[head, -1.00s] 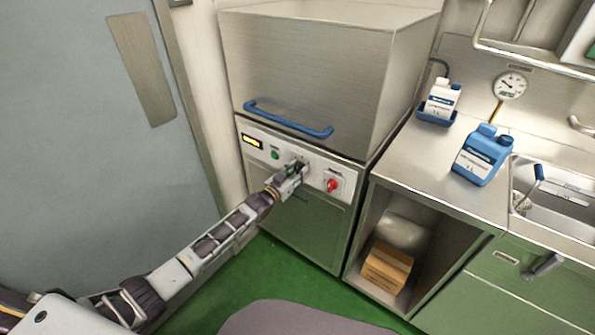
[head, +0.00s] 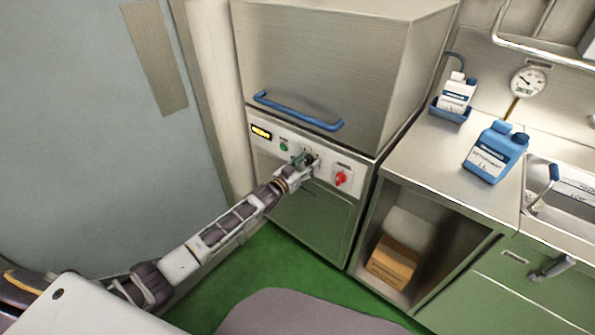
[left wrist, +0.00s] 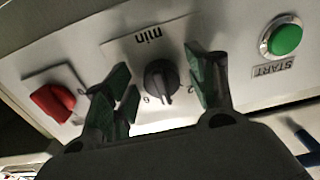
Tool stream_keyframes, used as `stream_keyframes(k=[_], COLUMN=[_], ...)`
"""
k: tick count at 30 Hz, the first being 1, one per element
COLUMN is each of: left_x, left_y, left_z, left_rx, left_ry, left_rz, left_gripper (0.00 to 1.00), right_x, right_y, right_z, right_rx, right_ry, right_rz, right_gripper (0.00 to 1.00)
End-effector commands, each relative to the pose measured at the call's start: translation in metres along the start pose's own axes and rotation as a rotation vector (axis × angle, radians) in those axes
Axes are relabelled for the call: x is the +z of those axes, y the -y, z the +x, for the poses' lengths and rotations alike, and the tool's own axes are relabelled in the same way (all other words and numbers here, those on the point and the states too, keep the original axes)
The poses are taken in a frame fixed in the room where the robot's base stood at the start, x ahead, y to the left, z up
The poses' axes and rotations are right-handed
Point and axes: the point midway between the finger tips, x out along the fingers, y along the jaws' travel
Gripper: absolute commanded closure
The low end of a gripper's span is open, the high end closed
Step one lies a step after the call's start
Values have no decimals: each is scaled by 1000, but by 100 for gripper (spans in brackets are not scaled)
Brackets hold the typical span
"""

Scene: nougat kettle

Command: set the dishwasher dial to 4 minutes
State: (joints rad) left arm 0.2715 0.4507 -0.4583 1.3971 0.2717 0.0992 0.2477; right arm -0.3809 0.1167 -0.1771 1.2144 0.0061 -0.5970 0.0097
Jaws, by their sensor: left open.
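The dishwasher's dial (left wrist: 160,82) is a dark round knob on the pale panel, under the printed word "min", which appears upside down in the left wrist view. Small numbers sit around it, mostly too blurred or hidden to read. My left gripper (left wrist: 165,88) is open, with its green-padded fingers on either side of the dial; a gap shows on both sides of the knob. In the head view my left gripper (head: 304,160) is at the dishwasher panel (head: 322,173) and largely covers the dial. My right gripper is not in view.
The green start button (left wrist: 285,40) and red switch (left wrist: 52,102) flank the dial. The blue handle bar (head: 298,111) runs above the panel. A counter holds a blue canister (head: 496,152) and a white bottle (head: 457,92). A cardboard box (head: 393,262) sits on the shelf below.

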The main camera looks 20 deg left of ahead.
Motion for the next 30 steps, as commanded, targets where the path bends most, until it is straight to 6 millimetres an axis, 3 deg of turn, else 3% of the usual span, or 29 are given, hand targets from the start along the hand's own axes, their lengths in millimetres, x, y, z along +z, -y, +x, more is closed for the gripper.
stream_keyframes(k=[8, 30], left_x=[1, 1], left_y=[0, 0], left_z=[-12, -70], left_rx=[-1, 0], left_ry=[1, 1], left_rz=[0, 0], left_gripper=[43, 43], right_x=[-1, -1], right_y=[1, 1], right_z=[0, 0], right_rx=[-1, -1], right_ry=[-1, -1], right_rz=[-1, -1], right_gripper=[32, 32])
